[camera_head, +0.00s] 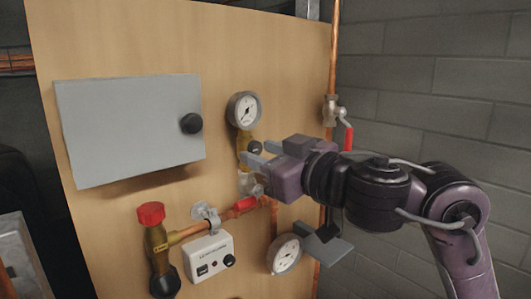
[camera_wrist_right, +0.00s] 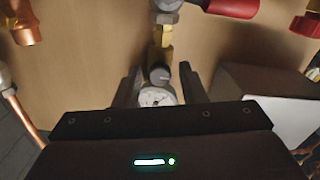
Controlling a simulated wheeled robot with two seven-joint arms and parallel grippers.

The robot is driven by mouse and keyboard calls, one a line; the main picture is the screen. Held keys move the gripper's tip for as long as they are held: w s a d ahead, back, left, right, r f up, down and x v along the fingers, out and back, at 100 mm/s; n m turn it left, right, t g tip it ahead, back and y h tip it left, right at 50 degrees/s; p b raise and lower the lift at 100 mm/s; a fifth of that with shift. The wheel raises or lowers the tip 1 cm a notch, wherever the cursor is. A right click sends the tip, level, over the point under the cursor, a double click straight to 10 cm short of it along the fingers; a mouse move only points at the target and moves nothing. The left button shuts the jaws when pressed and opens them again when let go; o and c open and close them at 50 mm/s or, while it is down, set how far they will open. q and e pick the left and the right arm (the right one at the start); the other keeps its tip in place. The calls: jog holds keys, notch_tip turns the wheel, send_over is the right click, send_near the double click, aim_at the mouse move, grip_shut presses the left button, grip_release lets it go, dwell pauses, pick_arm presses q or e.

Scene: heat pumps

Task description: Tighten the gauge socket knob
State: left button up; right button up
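A round white-faced gauge (camera_head: 244,110) sits on a brass socket (camera_head: 245,138) on the wooden panel. The socket's small dark knob (camera_head: 254,147) is below the gauge. My right gripper (camera_head: 251,154) is at the socket, its two grey fingers apart and pointing at the knob. In the right wrist view, the knob (camera_wrist_right: 160,74) shows between the open fingers of the gripper (camera_wrist_right: 158,80), with a visible space on each side. The gauge (camera_wrist_right: 157,97) is partly hidden behind the gripper body there. My left gripper is not in view.
A grey box (camera_head: 130,128) with a black knob is left of the gauge. Below are a red-capped valve (camera_head: 151,214), a white control box (camera_head: 209,257), a red-handled valve (camera_head: 245,204) and a second gauge (camera_head: 285,254). A copper pipe (camera_head: 334,60) runs along the panel's right edge.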

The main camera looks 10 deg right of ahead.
jog(key=shift+o, duration=0.6)
jog(key=b+v, duration=0.1)
jog(key=v, duration=0.7)
jog(key=shift+b, duration=0.35)
jog(key=shift+w, duration=0.15)
